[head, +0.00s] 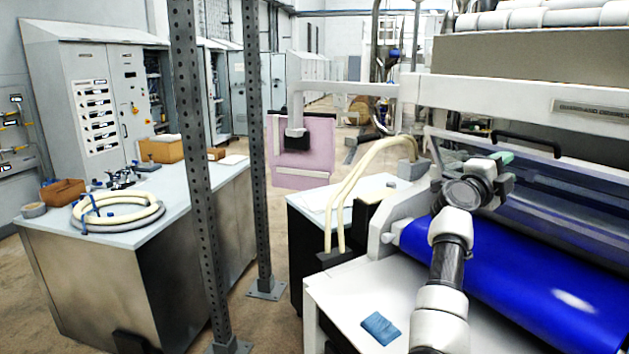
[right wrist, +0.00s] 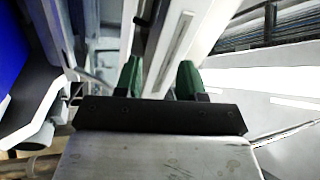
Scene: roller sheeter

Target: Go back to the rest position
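My right arm rises from the bottom of the head view, in front of the blue roller. My right gripper (head: 503,158) is at its upper end, near the clear guard and the black handle of the machine. In the right wrist view the two green fingertips of the right gripper (right wrist: 159,78) stand apart with nothing seen between them. A pale machine beam shows behind the fingertips; whether they touch it, I cannot tell. My left gripper is in neither view.
The blue roller (head: 520,270) and clear guard (head: 585,195) fill the right side. A blue cloth (head: 381,328) lies on the white ledge. Perforated posts (head: 205,200) stand left of centre. A bench (head: 150,205) holds coiled hose (head: 117,224). Open floor shows between bench and machine.

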